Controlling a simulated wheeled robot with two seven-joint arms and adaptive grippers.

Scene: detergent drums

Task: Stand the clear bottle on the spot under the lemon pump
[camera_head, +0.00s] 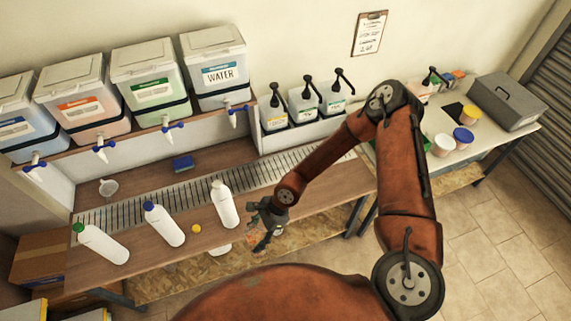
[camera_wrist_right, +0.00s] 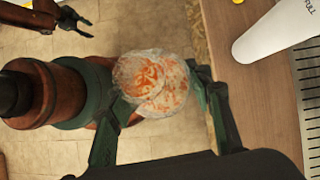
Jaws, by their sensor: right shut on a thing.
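The clear bottle (camera_wrist_right: 152,82) is see-through with an orange pattern. It sits between the green fingers of my right gripper (camera_wrist_right: 160,95), which is shut on it. In the head view, my right gripper (camera_head: 264,228) hangs off the bench's front edge, right of a white bottle; I cannot make out the clear bottle there. The lemon pump, seemingly the yellow-labelled one (camera_head: 274,121), is leftmost of three black-topped pumps at the back. The spot under it is not distinguishable. My left gripper (camera_wrist_right: 84,25) shows in the wrist view's top left, fingers apart and empty.
White bottles with green (camera_head: 102,244), blue (camera_head: 164,226) and white (camera_head: 223,205) tops stand at the bench front. A yellow cap (camera_head: 196,228) lies between two of them. A slotted grate (camera_head: 257,175) runs behind. Tapped drums (camera_head: 215,70) stand above. A funnel (camera_head: 108,187) lies left.

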